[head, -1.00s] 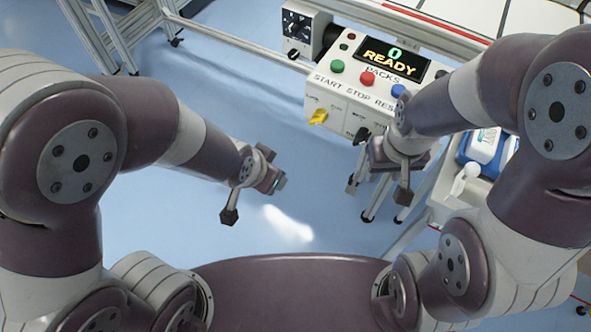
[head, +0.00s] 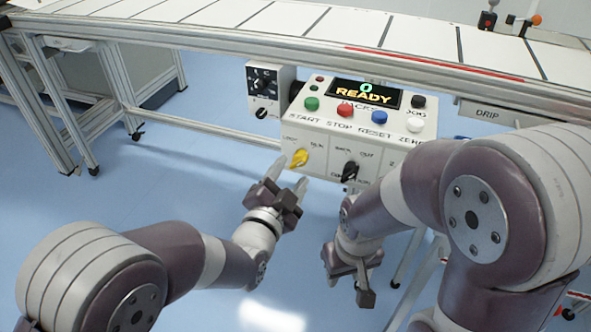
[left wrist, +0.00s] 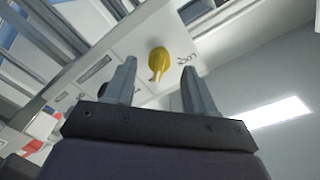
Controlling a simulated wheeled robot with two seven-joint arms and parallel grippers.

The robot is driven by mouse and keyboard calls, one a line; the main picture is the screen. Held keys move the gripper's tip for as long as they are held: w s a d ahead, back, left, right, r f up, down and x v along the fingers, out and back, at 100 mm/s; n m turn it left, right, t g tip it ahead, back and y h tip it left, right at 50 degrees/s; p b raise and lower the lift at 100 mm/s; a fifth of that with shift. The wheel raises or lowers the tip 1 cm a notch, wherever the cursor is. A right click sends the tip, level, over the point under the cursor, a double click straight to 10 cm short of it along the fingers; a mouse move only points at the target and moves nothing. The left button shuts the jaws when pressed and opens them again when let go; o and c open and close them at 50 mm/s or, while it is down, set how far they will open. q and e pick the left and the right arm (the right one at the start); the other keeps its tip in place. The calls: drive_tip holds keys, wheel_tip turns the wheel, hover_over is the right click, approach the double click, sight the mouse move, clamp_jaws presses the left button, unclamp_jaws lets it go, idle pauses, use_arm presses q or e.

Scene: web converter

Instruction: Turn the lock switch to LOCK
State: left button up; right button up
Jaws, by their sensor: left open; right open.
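The yellow lock switch (head: 299,158) is a knob on the lower front of the white control box (head: 325,128), below the START button. Small lettering stands above it. In the left wrist view the yellow switch (left wrist: 159,62) shows beyond and between my open fingers, with a label reading LOCK beside it. My left gripper (head: 289,177) is open and empty, just below and in front of the switch, its fingers pointing up at it; it does not appear to touch it. My right gripper (head: 347,278) is open and empty, low in front of the box.
A black selector knob (head: 349,171) sits right of the yellow switch. Green (head: 311,103), red (head: 345,110), blue (head: 379,117) and white (head: 414,125) buttons line the box top under a READY display (head: 364,93). A conveyor rail (head: 300,58) runs behind.

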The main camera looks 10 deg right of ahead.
sight(295, 167)
use_arm(q)
drive_tip(key=x, duration=0.4)
drive_tip(key=shift+b, duration=0.35)
drive_tip(key=c, duration=1)
